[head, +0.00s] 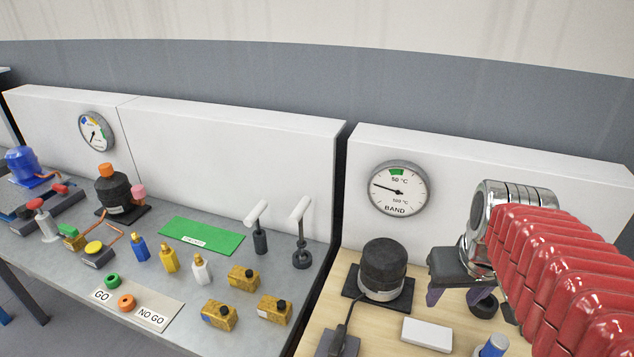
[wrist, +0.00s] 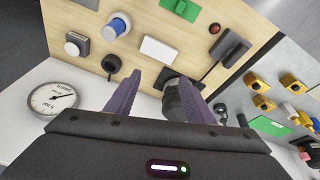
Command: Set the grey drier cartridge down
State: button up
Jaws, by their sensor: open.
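A dark grey cylinder with a pale metallic lower band, which I take to be the grey drier cartridge (head: 384,268), stands upright on a black square plate (head: 355,290) on the wooden bench top. My gripper (head: 453,298) is open, to the right of the cylinder in the head view and apart from it there. In the wrist view my gripper (wrist: 165,92) shows two spread purple fingers. The dark cylinder (wrist: 180,97) shows partly in the gap near the right finger, which hides some of it. I cannot tell its exact distance from the fingers.
A gauge marked BAND (head: 398,188) is on the white panel behind. A white block (head: 427,334) and a blue-and-white cylinder (head: 493,346) are in front. A round black item (wrist: 113,63) is near my left finger. The left bench holds yellow blocks (head: 243,278) and a green mat (head: 201,236).

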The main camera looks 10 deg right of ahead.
jog(key=s+a+r+n+t+y, duration=0.1)
jog(key=s+a+n+t, duration=0.1)
jog(key=a, duration=1.2)
jog(key=shift+a+y, duration=0.25)
jog(key=shift+y, duration=0.05)
jog(key=shift+o, duration=0.4)
jog(key=shift+r, duration=0.1)
jog(key=o, duration=0.7)
jog(key=shift+d, duration=0.25)
jog(key=o, duration=0.6)
jog(key=d+f+m, duration=0.1)
jog(key=d, duration=0.3)
jog(key=w+d+f+m+g+h, duration=0.1)
jog(key=d+m, duration=0.1)
jog(key=d, duration=0.3)
jog(key=d+f+m+g, duration=0.1)
jog(key=d, duration=0.3)
jog(key=shift+w+d+f, duration=0.1)
jog(key=shift+w+d, duration=0.25)
jog(key=shift+c, duration=0.2)
jog(key=s+d+m+g+y, duration=0.1)
jog(key=s+d+g, duration=0.1)
jog(key=d, duration=1.3)
jog(key=shift+g, duration=0.6)
